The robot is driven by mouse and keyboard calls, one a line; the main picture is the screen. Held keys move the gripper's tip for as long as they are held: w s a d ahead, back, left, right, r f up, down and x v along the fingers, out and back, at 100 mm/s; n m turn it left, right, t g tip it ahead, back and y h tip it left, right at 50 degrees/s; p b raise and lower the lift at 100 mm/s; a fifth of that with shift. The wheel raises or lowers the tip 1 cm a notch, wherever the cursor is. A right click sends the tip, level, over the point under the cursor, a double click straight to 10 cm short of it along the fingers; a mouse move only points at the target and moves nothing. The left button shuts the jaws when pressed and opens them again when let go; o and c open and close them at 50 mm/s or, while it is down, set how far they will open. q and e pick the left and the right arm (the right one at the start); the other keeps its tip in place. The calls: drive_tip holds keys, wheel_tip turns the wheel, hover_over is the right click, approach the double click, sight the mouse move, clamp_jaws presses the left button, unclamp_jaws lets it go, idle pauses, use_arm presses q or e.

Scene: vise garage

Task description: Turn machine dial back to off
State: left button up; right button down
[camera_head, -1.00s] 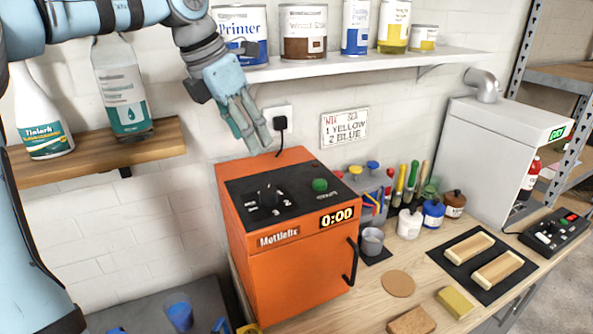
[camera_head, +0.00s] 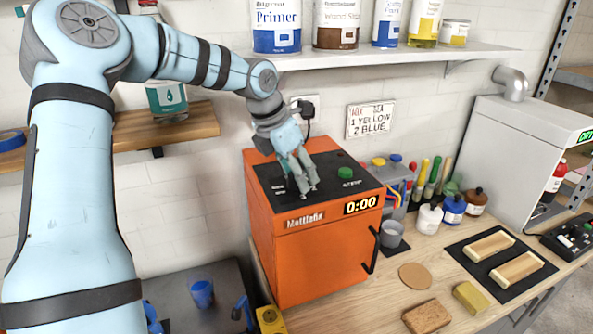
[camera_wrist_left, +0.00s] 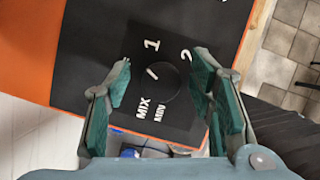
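The orange machine (camera_head: 314,262) stands on the bench with a black top panel and a display reading 0:00. Its black dial (camera_wrist_left: 160,84) shows in the left wrist view, with a short white line and the labels 1, 2 and MIX around it. I cannot tell for sure which setting it points to. My left gripper (camera_head: 301,191) points down over the dial, which it hides in the head view. In the left wrist view its fingers (camera_wrist_left: 164,90) are apart on either side of the dial, with no clear contact. My right gripper is not in view.
A green button (camera_head: 345,173) sits on the panel right of my gripper. A shelf with cans (camera_head: 390,58) runs above and behind. Several bottles and brushes stand right of the machine. A blue cup (camera_head: 202,293) stands on the dark surface at the lower left.

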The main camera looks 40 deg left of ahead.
use_arm(q)
drive_tip(key=shift+s+r, duration=0.2)
drive_tip(key=shift+s, duration=0.45)
drive_tip(key=c, duration=1)
drive_tip(key=shift+c, duration=0.3)
drive_tip(key=shift+f+b, duration=0.15)
drive_tip(key=shift+b, duration=0.35)
drive_tip(key=shift+w+n+y+b, duration=0.1)
drive_tip(key=shift+n+y+b, duration=0.2)
drive_tip(key=shift+n+b, duration=0.4)
drive_tip(key=shift+b, duration=0.35)
drive_tip(key=shift+d+n, duration=0.1)
drive_tip(key=shift+n, duration=0.4)
drive_tip(key=shift+r+n+y+p, duration=0.25)
drive_tip(key=shift+n+y+p, duration=0.05)
drive_tip(key=shift+n+p, duration=0.1)
drive_tip(key=n+p, duration=0.2)
drive_tip(key=p, duration=0.2)
drive_tip(key=shift+d+r+y+p, duration=0.1)
drive_tip(key=shift+r+y+p, duration=0.05)
drive_tip(key=shift+y+p, duration=0.25)
drive_tip(key=shift+w+f+n+p, duration=0.1)
drive_tip(key=shift+f+n+p, duration=0.15)
drive_tip(key=shift+p, duration=0.2)
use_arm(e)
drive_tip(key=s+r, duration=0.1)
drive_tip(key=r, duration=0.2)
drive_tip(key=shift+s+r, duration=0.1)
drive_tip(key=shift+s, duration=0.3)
